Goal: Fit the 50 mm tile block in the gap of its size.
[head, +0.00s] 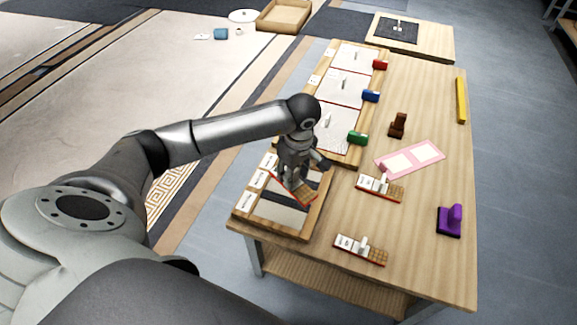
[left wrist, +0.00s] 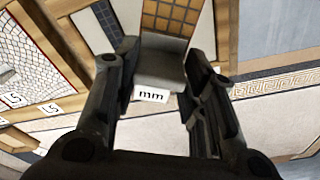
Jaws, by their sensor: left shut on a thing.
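My left gripper (head: 294,172) is shut on the grey grip of a tile block (head: 302,194) with orange-brown tiles, over the near wooden frame (head: 313,218). In the left wrist view the left gripper (left wrist: 160,85) has a finger on each side of the grip, and the block (left wrist: 172,15) shows tiles and a label reading "mm"; its number is hidden. I cannot tell whether the block touches the frame's panel. White labels (head: 258,180) line the frame's left side. Two similar tile blocks lie on the table: one right of the frame (head: 396,192), one nearer (head: 374,255). My right gripper is not in view.
A longer frame (head: 353,150) with white panels lies behind, with red (head: 380,64), blue (head: 370,96) and green (head: 357,138) blocks along it. A brown stamp (head: 398,124), pink card (head: 383,166), purple stamp (head: 449,222) and yellow bar (head: 461,100) lie right.

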